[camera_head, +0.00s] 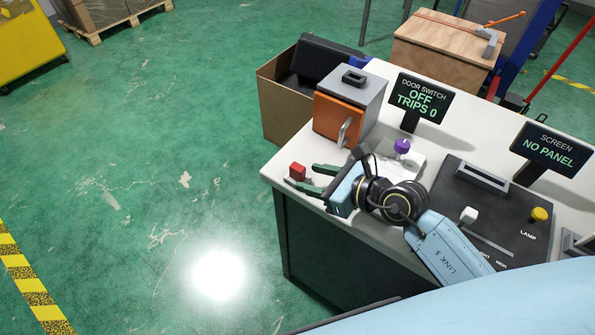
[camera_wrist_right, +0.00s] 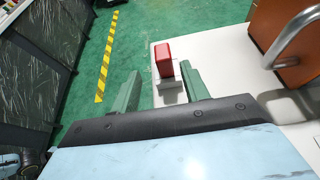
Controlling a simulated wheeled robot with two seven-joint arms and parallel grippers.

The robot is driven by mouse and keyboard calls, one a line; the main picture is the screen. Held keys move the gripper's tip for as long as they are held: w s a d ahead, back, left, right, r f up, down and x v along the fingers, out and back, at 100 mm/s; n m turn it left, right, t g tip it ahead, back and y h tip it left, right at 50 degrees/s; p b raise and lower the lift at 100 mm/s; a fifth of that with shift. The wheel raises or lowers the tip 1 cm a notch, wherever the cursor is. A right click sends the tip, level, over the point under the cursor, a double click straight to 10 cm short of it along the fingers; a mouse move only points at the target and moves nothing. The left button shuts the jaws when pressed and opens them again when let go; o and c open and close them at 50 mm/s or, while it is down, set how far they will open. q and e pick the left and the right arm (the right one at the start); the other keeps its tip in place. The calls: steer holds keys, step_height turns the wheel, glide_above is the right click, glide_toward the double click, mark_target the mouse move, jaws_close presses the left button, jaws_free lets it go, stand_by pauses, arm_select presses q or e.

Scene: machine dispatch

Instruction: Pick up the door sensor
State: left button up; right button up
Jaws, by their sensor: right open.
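A small red block on a grey base, which looks like the door sensor (camera_head: 297,171), sits at the left front corner of the white bench top. It also shows in the right wrist view (camera_wrist_right: 163,58), just ahead of the fingertips. My right gripper (camera_head: 309,178) is open, with its green fingers pointing at the block. In the right wrist view the gap between the fingers (camera_wrist_right: 163,76) lines up with the block, and the grey base reaches close to the right finger. Whether they touch, I cannot tell. My left gripper is not in view.
An orange-doored box (camera_head: 337,119) with a metal handle stands behind the sensor. A purple knob (camera_head: 402,146), a "DOOR SWITCH OFF TRIPS 0" display (camera_head: 421,97) and a black panel (camera_head: 480,212) are further right. Open green floor lies left.

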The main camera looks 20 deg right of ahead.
mark_target(304, 170)
steer(key=x, duration=0.3)
steer(key=r+x, duration=0.1)
steer(key=x, duration=0.1)
steer(key=shift+w, duration=0.45)
steer(key=shift+d, duration=0.1)
jaws_close()
